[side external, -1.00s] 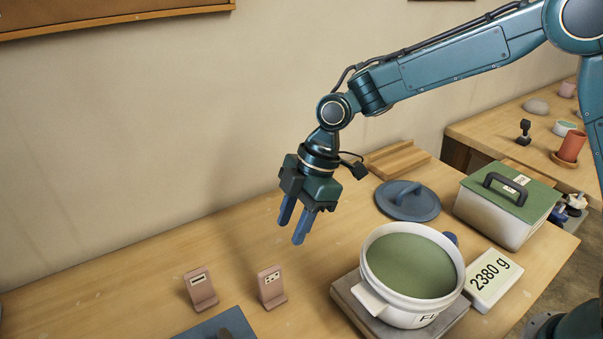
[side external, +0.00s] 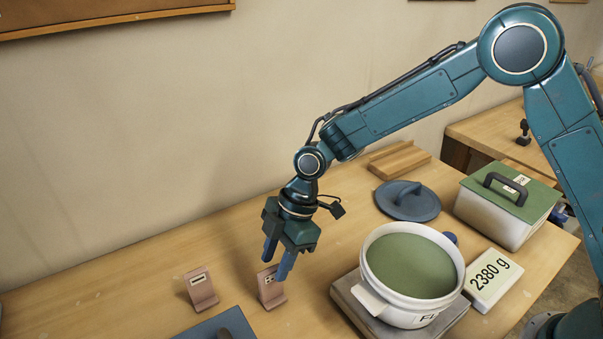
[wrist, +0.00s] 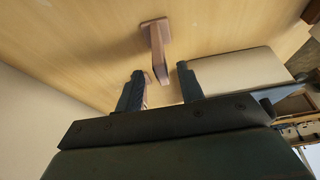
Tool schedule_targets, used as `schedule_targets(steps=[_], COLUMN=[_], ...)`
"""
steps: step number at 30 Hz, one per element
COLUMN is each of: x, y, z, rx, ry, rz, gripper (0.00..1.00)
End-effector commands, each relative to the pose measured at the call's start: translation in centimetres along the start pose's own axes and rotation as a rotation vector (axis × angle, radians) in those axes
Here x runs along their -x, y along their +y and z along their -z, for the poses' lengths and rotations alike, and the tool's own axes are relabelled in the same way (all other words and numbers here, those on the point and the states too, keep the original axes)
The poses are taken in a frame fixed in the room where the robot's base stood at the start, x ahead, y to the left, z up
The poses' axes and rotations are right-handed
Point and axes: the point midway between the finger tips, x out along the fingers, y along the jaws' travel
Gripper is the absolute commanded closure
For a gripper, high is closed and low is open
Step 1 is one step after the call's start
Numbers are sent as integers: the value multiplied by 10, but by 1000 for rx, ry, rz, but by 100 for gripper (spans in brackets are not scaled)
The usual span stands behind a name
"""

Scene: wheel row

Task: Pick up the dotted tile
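The dotted tile (side external: 269,281) is a small pinkish-brown upright plate on a foot, with dark dots on a pale label. It stands on the wooden table in the side view. My gripper (side external: 276,266) is open and points down, with its blue fingertips at or just above the tile and partly covering it. In the wrist view, a pinkish upright piece on a foot (wrist: 157,45), apparently this tile, shows ahead of and between the open fingers (wrist: 160,70). I cannot tell whether a finger touches it.
A similar tile with a dash mark (side external: 201,289) stands to the left. A blue-grey board (side external: 205,330) lies in front. A white pot (side external: 385,301) with green contents sits on a scale (side external: 350,305) to the right, its display (side external: 493,280) reading 2380 g. A blue lid (side external: 408,203) lies behind.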

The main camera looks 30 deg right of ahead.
Motion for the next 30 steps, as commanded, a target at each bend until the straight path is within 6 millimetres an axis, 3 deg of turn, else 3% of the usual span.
schedule_targets(steps=[4, 16, 30], x=[-12, -22, -66], y=[0, 0, -1], z=[0, 0, -1], rx=[0, 0, 0], ry=[0, 1, 0], rz=[0, -1, -1], gripper=[62, 62, 62])
